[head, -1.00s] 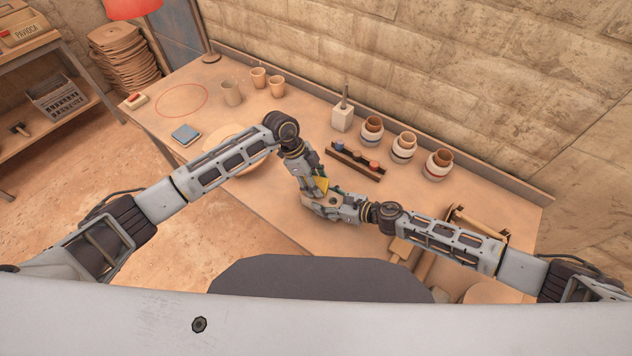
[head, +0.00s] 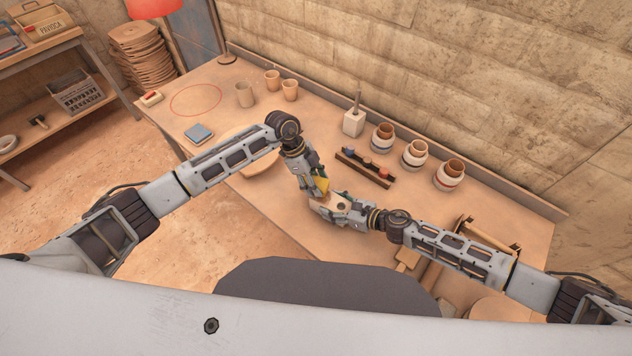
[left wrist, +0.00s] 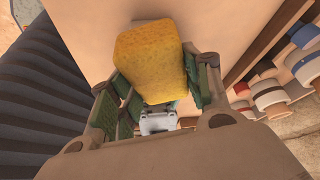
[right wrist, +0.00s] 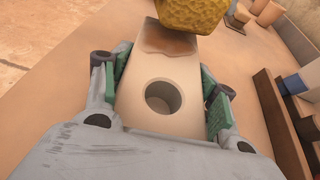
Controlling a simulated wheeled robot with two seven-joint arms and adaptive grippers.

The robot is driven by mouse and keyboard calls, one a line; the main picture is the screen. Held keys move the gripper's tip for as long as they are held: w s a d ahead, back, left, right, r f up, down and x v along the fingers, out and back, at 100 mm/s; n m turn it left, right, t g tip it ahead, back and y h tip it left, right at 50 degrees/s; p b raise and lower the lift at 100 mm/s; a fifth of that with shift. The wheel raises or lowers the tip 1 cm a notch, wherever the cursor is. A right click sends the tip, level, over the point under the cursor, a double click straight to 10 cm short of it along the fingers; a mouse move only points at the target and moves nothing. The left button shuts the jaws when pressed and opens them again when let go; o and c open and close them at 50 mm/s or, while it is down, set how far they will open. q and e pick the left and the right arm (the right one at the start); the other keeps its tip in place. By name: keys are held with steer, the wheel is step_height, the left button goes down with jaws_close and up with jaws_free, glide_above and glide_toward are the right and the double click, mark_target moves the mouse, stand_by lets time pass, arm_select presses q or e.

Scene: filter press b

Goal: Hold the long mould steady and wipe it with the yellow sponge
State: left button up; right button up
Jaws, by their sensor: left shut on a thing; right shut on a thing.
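The yellow sponge (head: 321,186) is in my left gripper (head: 318,190), which is shut on it near the middle of the bench. The sponge fills the centre of the left wrist view (left wrist: 152,60). My right gripper (head: 336,206) is shut on the long mould (right wrist: 135,100), a pale beige block with a round hole. A brown stain (right wrist: 168,40) shows on the mould's far part. In the right wrist view the sponge (right wrist: 190,14) is just beyond the stain, over the far end. I cannot tell whether it touches the mould.
A dark rack with small coloured pots (head: 364,167) stands close behind my grippers. A wooden frame (head: 490,236) is right.

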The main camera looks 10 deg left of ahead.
mark_target(324, 187)
arm_select(q)
steer(key=shift+f, duration=0.2)
stand_by(0.3)
steer(key=shift+s+d+f, duration=0.1)
steer(key=shift+s+d, duration=0.35)
steer(key=shift+d, duration=0.35)
steer(key=shift+s+d+f, duration=0.1)
steer(key=shift+s+d, duration=0.3)
steer(key=shift+d, duration=0.35)
steer(key=shift+d, duration=0.1)
